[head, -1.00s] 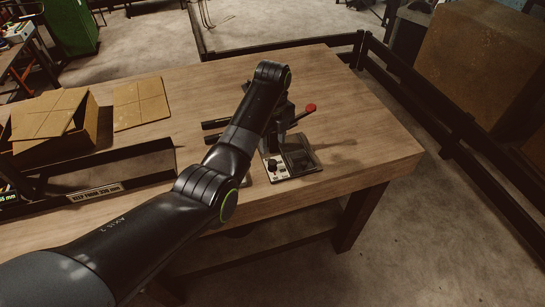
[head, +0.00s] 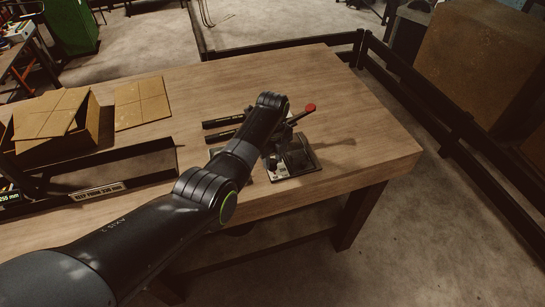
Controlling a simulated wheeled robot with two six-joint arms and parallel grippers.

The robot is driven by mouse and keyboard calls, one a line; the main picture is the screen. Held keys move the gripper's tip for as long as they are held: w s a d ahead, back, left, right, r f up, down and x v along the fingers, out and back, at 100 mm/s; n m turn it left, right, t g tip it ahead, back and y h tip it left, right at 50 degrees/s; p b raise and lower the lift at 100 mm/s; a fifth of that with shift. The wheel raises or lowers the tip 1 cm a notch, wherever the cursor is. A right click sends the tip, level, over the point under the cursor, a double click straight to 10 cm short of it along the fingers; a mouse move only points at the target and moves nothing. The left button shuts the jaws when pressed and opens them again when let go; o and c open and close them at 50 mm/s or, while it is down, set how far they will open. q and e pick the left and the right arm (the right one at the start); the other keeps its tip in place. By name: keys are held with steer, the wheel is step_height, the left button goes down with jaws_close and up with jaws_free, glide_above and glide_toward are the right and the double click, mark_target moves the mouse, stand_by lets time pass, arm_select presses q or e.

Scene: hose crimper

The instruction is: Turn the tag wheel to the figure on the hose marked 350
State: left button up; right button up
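The crimper (head: 293,160), a small dark machine with a red-knobbed lever (head: 309,108), stands near the table's right front edge. My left arm reaches over it from the left and hides much of it. My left gripper (head: 272,158) is low at the crimper's left side, mostly hidden behind my arm; its fingers are not clear. The tag wheel and its figure cannot be made out. Two dark bar-like pieces (head: 222,123) lie left of the crimper; I cannot read any marking on them. My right gripper is not in view.
The wooden table's right side (head: 365,125) is clear.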

arm_select(q)
steer(key=c, duration=0.6)
steer(key=shift+n, duration=0.4)
steer(key=shift+r+n+p, duration=0.1)
steer(key=shift+n+p, duration=0.3)
steer(key=shift+n, duration=0.2)
steer(key=n, duration=0.2)
steer(key=shift+n+p, duration=0.3)
steer(key=shift+p, duration=0.1)
steer(key=n+p, duration=0.1)
steer(key=n, duration=1.1)
steer(key=shift+n+p, duration=0.3)
steer(key=shift+p, duration=0.05)
steer(key=n, duration=0.6)
steer(key=shift+w+n, duration=0.1)
steer(key=shift+n, duration=0.2)
